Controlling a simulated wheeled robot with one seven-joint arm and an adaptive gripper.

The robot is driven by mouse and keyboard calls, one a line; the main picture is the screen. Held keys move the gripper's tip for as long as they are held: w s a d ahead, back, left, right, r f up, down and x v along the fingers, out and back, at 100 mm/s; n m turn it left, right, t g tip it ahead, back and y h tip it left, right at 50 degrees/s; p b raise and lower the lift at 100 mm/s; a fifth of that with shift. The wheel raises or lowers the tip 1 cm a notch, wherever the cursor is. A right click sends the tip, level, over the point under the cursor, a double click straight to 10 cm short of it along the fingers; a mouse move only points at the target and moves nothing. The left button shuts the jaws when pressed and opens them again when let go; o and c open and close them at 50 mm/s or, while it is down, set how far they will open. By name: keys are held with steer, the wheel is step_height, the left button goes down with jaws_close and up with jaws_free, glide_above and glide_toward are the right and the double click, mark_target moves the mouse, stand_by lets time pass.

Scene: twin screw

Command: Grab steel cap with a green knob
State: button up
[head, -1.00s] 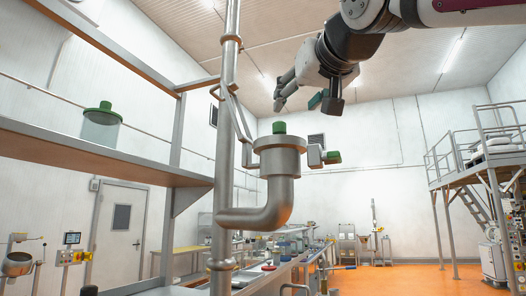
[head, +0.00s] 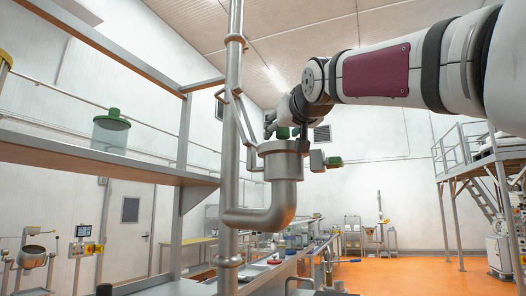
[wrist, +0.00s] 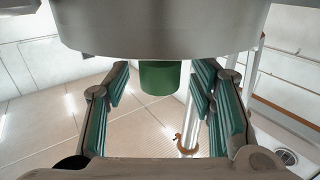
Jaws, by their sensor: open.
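The steel cap (head: 280,147) sits on top of a thick steel pipe elbow (head: 270,205) in the head view. Its green knob (head: 283,132) is partly hidden by my gripper (head: 272,124). In the wrist view, the picture is inverted: the cap (wrist: 160,30) fills the top and the green knob (wrist: 160,78) points down. My gripper (wrist: 159,88) is open, with its green-padded fingers on either side of the knob. There is a visible gap on both sides, and I see no contact.
A vertical steel pole (head: 231,150) stands just left of the cap. A side fitting with a green end (head: 333,161) sticks out to the right. A shelf (head: 90,160) at the left holds a green-lidded glass jar (head: 111,135). The room right of the pipe is open.

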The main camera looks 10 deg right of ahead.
steer(key=shift+w, duration=0.3)
steer(key=shift+c, duration=0.5)
jaws_close()
steer(key=shift+r, duration=0.2)
